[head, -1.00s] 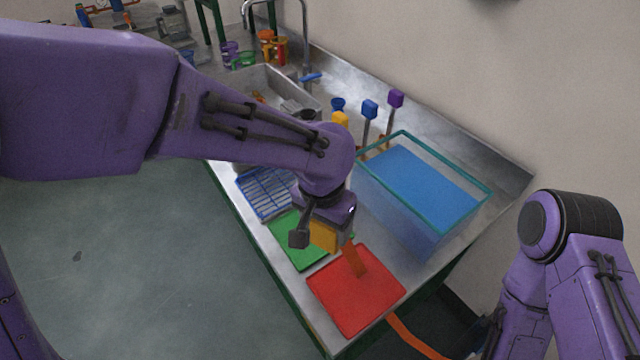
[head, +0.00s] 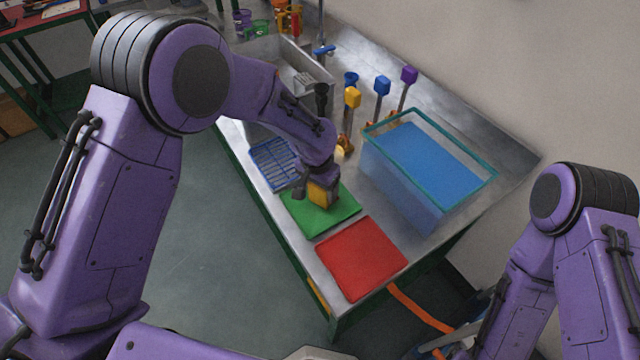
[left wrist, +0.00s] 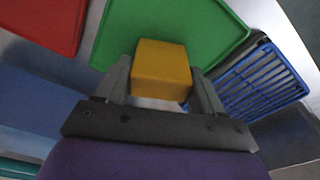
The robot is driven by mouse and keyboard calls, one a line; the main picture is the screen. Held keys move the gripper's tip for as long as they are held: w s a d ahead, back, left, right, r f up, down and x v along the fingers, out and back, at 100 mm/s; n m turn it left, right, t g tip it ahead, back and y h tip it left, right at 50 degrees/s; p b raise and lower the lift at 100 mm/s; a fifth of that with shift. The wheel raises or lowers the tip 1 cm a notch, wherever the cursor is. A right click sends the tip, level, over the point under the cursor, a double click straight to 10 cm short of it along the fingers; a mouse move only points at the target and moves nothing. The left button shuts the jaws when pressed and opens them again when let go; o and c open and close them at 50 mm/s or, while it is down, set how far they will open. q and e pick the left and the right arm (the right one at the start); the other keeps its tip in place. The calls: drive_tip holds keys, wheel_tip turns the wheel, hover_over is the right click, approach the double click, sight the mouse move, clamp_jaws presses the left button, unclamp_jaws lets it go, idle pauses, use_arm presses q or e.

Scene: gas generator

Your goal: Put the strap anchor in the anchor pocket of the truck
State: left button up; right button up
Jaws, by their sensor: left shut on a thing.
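My left gripper (head: 322,194) is shut on a yellow block (head: 319,192), which is over the green mat (head: 335,217) in the head view. In the left wrist view the yellow block (left wrist: 162,70) sits between the two fingers, with the green mat (left wrist: 215,28) behind it. I cannot tell whether the block touches the mat. No truck or anchor pocket can be made out, and nothing is clearly a strap anchor. My right arm shows at the right, but its gripper is out of view.
A red mat (head: 362,262) lies nearer on the steel bench, a blue rack (head: 272,163) farther back. A clear tank of blue liquid (head: 425,165) stands to the right. Blue, purple and yellow-topped posts stand behind it. An orange strip (head: 420,308) hangs past the bench's front edge.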

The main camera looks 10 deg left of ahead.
use_arm(q)
drive_tip(key=o, duration=1.1)
drive_tip(key=shift+f, duration=0.1)
